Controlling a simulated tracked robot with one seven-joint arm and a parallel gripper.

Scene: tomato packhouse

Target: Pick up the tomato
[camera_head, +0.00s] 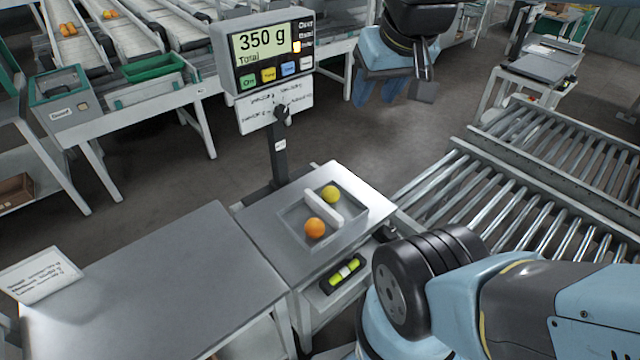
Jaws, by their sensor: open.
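An orange tomato (315,228) sits in the front left part of a shallow grey tray (290,218) on the weighing scale (350,182). A yellow tomato (330,193) sits in the same tray, farther back. A pale raised bar (324,207) lies between the two. My gripper (394,94) hangs at the upper right, above and behind the tray, well apart from both tomatoes. It is open, and nothing shows between its fingers. Part of it is hidden by my wrist.
The scale's display (262,44) reads 350 g on a post behind the tray. A bare grey table (150,285) with a paper card (40,274) stands left. A roller conveyor (520,200) runs at right. Sorting lanes (135,30) stand behind. A green-yellow level (343,272) lies below the scale.

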